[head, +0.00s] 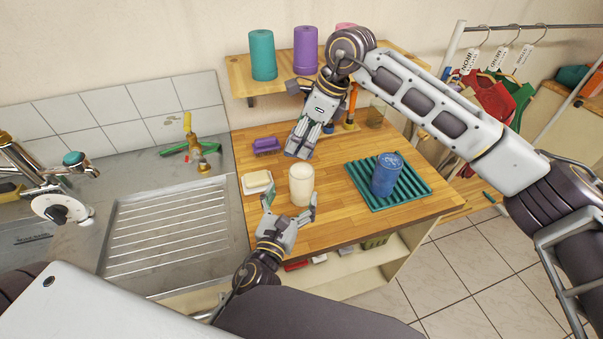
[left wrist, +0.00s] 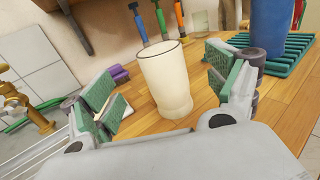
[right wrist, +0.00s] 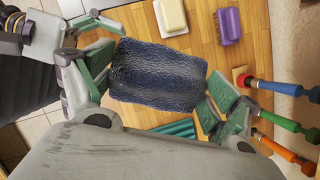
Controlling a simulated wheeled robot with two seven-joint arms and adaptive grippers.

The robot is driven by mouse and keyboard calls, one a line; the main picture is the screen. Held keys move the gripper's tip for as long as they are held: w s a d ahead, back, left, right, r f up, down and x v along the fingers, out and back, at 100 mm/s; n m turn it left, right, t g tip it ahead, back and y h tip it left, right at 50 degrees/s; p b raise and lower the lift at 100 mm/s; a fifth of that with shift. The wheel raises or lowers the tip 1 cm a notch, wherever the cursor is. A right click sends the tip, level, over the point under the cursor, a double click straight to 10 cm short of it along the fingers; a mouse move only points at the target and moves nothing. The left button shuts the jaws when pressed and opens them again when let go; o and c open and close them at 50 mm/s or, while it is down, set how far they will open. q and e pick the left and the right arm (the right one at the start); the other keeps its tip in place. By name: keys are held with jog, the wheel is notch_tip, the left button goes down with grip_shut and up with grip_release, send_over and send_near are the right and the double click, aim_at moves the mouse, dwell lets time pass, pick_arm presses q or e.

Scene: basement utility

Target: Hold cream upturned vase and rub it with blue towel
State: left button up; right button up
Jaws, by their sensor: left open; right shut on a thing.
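The cream vase (head: 301,186) stands on the wooden counter, and it also shows in the left wrist view (left wrist: 165,82). My left gripper (head: 289,208) is open, with its green-padded fingers on either side of the vase and gaps showing between. My right gripper (head: 300,145) is just behind and above the vase. In the right wrist view it is shut on the dark blue textured towel (right wrist: 157,75), which spans between its fingers. The towel is mostly hidden in the head view. The vase is not visible in the right wrist view.
A blue vase (head: 387,176) stands on a teal ribbed mat (head: 415,191) to the right. A soap dish (head: 256,182) and purple brush (head: 266,146) lie left. Screwdrivers (right wrist: 274,88) stand at the back. A sink drainboard (head: 170,228) adjoins the counter. A shelf (head: 240,80) is above.

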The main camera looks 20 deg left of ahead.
aim_at(302, 174)
pick_arm(q)
jog(key=shift+w, duration=4.35)
jog(key=c, duration=1.2)
